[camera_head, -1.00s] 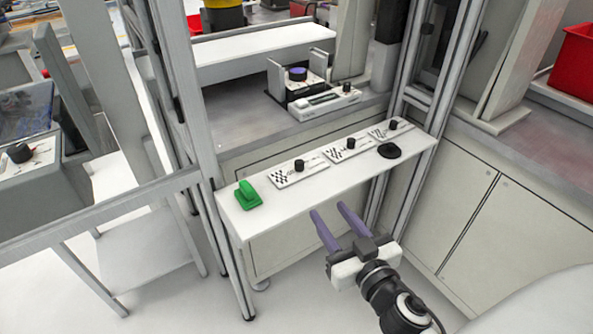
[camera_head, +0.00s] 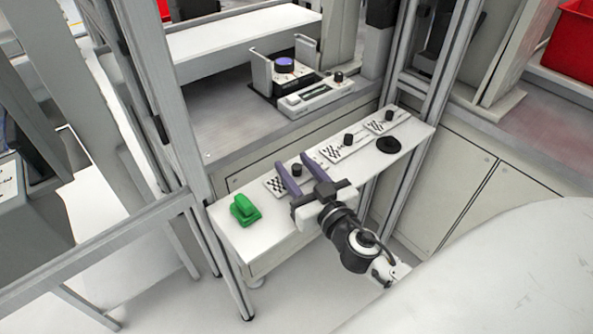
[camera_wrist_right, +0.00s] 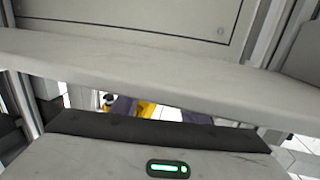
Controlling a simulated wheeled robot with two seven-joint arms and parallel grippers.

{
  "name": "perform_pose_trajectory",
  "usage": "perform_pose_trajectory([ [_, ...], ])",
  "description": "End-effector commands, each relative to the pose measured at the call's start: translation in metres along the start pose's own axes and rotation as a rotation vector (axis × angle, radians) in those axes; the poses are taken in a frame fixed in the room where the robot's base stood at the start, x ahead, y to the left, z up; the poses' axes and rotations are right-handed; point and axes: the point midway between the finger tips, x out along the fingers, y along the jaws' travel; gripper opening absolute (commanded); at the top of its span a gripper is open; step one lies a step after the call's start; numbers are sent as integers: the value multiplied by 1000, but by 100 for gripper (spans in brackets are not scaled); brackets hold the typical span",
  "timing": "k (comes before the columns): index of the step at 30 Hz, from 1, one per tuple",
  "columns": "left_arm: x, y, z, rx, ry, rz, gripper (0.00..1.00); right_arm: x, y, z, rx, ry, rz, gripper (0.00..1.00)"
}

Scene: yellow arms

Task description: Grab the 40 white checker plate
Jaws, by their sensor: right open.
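Three white checker plates with black knobs lie in a row on the narrow white shelf (camera_head: 236,241): a left plate (camera_head: 274,186), a middle plate (camera_head: 334,152) and a right plate (camera_head: 378,127). Their numbers are too small to read. My right gripper (camera_head: 294,164) is open, its purple fingers overlapping the left plate and flanking its knob (camera_head: 297,170) in the head view. Nothing shows held. I cannot tell the fingers' height over the shelf. In the right wrist view, the pale shelf edge (camera_wrist_right: 150,70) crosses above my gripper; no plate shows there. My left gripper is out of view.
A green block-like item (camera_head: 245,210) sits at the shelf's left end. A black disc (camera_head: 388,145) lies near the right plate. Metal frame posts (camera_head: 177,110) stand at the left, and others flank the right end. A white device (camera_head: 316,97) stands on the bench behind.

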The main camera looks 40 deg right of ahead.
Motion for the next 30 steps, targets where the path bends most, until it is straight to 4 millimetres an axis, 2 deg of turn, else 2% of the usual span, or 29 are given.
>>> perform_pose_trajectory([
  [3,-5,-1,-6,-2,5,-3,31,20,4,-2,-5,3,1,40],
  [7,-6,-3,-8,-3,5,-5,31,37,4,0,-3,2,1,40],
  [16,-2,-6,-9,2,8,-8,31,43,4,2,-1,1,1,40],
  [17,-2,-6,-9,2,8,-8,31,42,4,2,-1,1,1,39],
  [24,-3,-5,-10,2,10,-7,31,42,4,2,-1,1,1,0],
  [30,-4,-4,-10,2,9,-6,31,42,4,1,-1,2,1,0],
])
